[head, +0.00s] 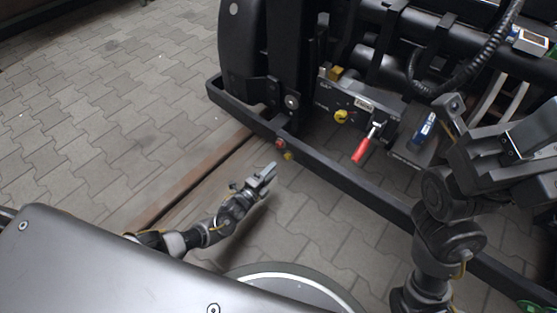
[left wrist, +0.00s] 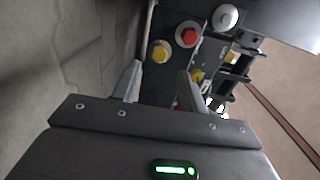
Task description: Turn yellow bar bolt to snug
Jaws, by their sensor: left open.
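The yellow bar bolt (head: 289,156) sits on the dark bar beside a red bolt (head: 279,143). In the left wrist view the yellow bar bolt (left wrist: 160,52) and the red bolt (left wrist: 188,35) are side by side, each on a pale round base. My left gripper (head: 262,176) is just short of the bar, below and left of the yellow bolt. In its wrist view the left gripper (left wrist: 158,86) is open and empty, with the yellow bolt beyond the gap between its fingers, apart from them. My right arm is at the right of the head view; its finger opening is unclear.
The dark bar (head: 340,176) runs along the front of the bogie. Behind it are a yellow knob (head: 341,117) on a panel, a red-handled tool (head: 362,149) and a blue item (head: 424,128). Paved floor (head: 110,110) at the left is clear.

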